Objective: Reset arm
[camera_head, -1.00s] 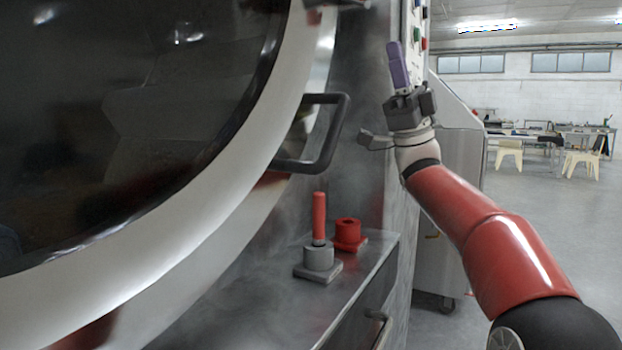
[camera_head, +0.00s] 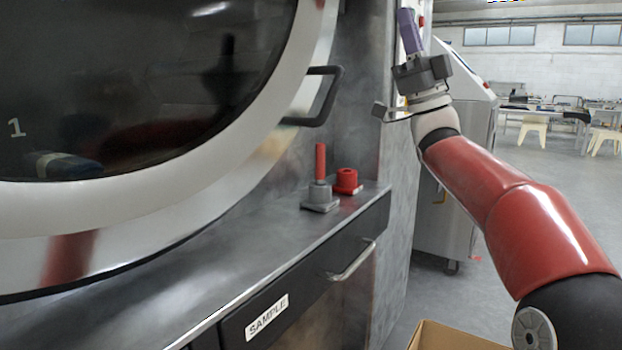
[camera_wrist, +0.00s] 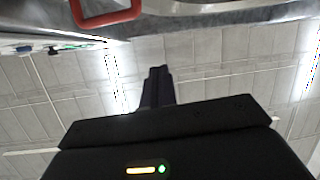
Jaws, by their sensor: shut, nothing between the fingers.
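My gripper (camera_head: 409,31) is at the upper right of the head view, raised and pointing up, with its purple fingers together and nothing held. It is in front of the right end of the washer's front panel. In the wrist view the dark fingers (camera_wrist: 157,86) are together, pointing toward the ceiling side of the picture. My red arm reaches up to it from the lower right.
The washer's round glass door (camera_head: 120,85) has a dark handle (camera_head: 322,100). A grey holder (camera_head: 320,198) with a red stick and a red holder (camera_head: 347,181) stand on the ledge. Below is the SAMPLE drawer (camera_head: 310,290). A cardboard box (camera_head: 445,337) shows at the bottom. Floor at right is open.

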